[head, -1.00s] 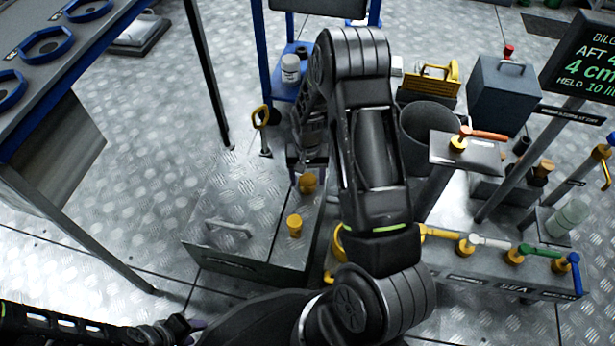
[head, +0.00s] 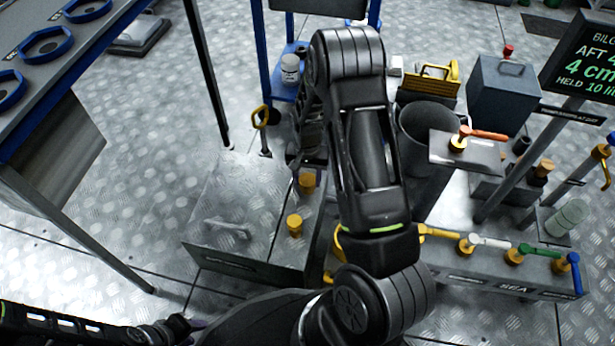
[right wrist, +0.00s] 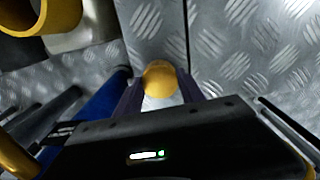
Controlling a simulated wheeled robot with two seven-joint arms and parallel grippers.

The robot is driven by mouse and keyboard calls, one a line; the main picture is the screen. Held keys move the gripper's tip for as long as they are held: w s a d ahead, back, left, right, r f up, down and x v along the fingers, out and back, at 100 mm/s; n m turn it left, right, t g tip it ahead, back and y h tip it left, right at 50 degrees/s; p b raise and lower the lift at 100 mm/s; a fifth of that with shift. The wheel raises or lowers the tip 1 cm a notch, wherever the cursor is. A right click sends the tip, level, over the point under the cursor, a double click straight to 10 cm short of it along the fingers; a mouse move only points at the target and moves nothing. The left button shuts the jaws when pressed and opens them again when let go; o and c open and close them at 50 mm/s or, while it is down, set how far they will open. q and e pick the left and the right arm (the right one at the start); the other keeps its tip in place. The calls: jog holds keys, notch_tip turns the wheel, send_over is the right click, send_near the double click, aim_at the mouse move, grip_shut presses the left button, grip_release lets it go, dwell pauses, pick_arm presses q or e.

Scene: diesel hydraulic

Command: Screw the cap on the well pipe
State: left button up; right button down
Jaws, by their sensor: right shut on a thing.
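Two brass-coloured round fittings stand on the grey floor box: one at the back (head: 307,182) and one in front (head: 294,225). I cannot tell which is the well pipe or whether either is the cap. My right gripper (right wrist: 160,88) is shut on a small rounded yellow-orange piece (right wrist: 160,76), seen between its two fingers in the right wrist view; it looks like the cap. In the head view my right arm largely hides this gripper, close to the back fitting. My left gripper (head: 178,329) is low at the left; its fingers are unclear.
The grey box (head: 205,258) has a handle (head: 228,228) on top. A grey bin (head: 428,130) and a row of coloured valve levers (head: 490,241) stand to the right. A blue-edged bench (head: 70,60) is at the left; floor between is clear.

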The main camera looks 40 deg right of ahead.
jog(key=m, duration=0.4)
jog(key=shift+m, duration=0.4)
jog(key=m, duration=0.5)
jog(key=shift+a, duration=0.1)
jog(key=c, duration=1.1)
grip_release()
jog(key=shift+m, duration=0.5)
jog(key=o, duration=0.5)
jog(key=shift+c, duration=0.2)
jog(key=shift+r, duration=0.2)
notch_tip(320, 180, up, 7)
jog(key=p, duration=0.3)
jog(key=shift+r+p, duration=0.2)
jog(key=shift+p, duration=0.1)
